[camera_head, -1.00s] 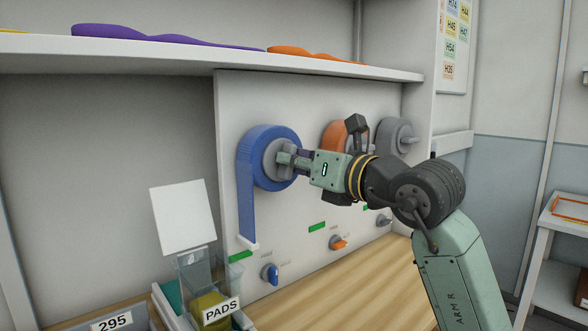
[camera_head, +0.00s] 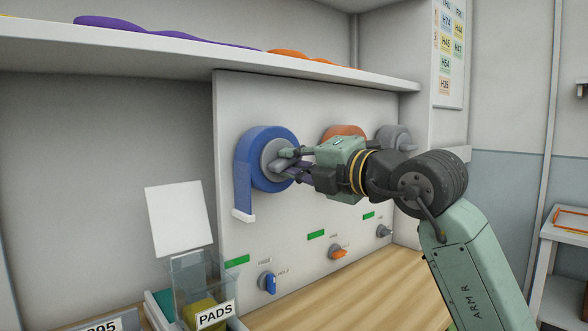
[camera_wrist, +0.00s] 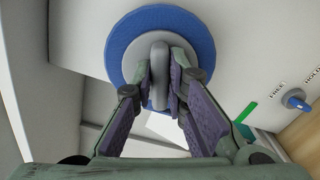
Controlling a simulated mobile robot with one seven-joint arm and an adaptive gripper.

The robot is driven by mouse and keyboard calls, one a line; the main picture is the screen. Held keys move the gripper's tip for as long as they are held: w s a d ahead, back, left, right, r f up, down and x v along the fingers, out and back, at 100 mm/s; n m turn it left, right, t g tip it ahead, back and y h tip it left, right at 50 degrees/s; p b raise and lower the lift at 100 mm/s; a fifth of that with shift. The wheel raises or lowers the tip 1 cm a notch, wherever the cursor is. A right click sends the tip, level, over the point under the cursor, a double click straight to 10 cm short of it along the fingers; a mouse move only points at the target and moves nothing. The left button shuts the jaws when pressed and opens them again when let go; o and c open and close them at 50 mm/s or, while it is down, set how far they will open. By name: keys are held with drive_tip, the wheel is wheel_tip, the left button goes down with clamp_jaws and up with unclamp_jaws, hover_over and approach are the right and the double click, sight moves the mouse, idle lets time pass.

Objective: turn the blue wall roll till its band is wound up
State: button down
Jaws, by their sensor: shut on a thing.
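The blue wall roll (camera_head: 262,142) is mounted on a pale upright panel, with a grey hub at its centre. Its blue band (camera_head: 243,190) hangs a short way down the left side and ends in a white bar (camera_head: 243,215). My gripper (camera_head: 288,160) is at the hub of the roll. In the wrist view my gripper (camera_wrist: 161,88) is shut on the hub's grey grip (camera_wrist: 160,65), with a finger on each side. The blue roll (camera_wrist: 122,45) shows behind it there. A blue knob (camera_head: 267,283) sits on the panel below the roll; it also shows in the wrist view (camera_wrist: 295,99).
An orange roll (camera_head: 343,132) and a grey roll (camera_head: 393,138) are to the right, partly behind my arm. A shelf (camera_head: 200,46) juts out above. A clear PADS box (camera_head: 190,275) and a white card (camera_head: 180,218) stand at lower left.

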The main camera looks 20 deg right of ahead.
drive_tip(key=shift+d+m+b, duration=0.1)
drive_tip(key=shift+m+b, duration=0.75)
drive_tip(key=shift+m, duration=1.25)
drive_tip(key=c, duration=1.6)
unclamp_jaws()
drive_tip(key=shift+f, duration=0.1)
drive_tip(key=v, duration=1.2)
